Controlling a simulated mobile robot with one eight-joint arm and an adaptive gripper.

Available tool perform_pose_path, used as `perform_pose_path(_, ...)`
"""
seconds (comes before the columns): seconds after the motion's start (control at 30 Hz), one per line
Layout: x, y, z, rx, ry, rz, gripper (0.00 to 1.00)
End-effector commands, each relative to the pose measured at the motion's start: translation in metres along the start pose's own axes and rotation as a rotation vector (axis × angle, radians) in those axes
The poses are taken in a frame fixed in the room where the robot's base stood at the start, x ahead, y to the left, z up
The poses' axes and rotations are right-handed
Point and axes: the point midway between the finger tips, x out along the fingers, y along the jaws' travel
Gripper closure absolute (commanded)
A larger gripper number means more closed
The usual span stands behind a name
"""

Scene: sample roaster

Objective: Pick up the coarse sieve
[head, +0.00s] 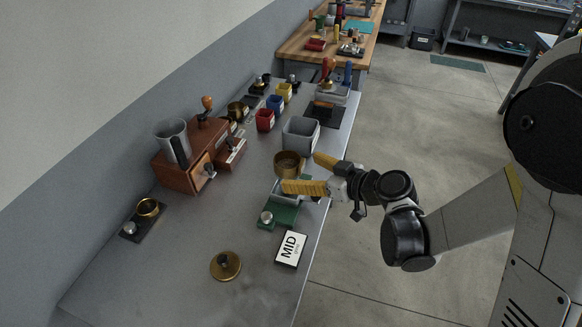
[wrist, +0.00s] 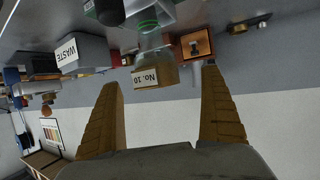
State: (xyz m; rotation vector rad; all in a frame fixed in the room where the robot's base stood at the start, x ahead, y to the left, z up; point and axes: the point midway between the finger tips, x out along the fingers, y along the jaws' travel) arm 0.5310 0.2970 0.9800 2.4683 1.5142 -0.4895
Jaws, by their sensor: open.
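A round brass sieve (head: 288,160) stands on the grey bench near its right edge, just in front of a grey bin. In the wrist view, which is upside down, a brass sieve with a "No. 10" label (wrist: 156,77) shows ahead, between the finger lines. I take it for the coarse sieve. My gripper (head: 300,171) is open, with its yellow fingers pointing left over the bench edge beside the sieve. The fingers (wrist: 160,80) hold nothing.
The grey bin (head: 300,134), labelled "WASTE" in the wrist view (wrist: 84,53), stands just behind the sieve. A green scale (head: 280,215) with a grey tray lies under the near finger. A "MID" card (head: 291,250) and brass lid (head: 226,265) are nearer. A brown wooden grinder (head: 178,160) stands left.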

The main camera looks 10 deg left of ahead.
Motion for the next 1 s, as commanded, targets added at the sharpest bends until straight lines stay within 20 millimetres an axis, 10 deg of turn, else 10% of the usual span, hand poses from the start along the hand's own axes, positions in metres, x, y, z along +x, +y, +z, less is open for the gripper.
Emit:
perform_pose_path(0.7, 0.058, 0.005, -0.007, 0.001, -0.001, 0.000, 0.07)
perform_pose_path(0.93, 0.058, 0.005, -0.007, 0.001, -0.001, 0.000, 0.70)
perform_pose_path(1.0, 0.058, 0.005, -0.007, 0.001, -0.001, 0.001, 0.70)
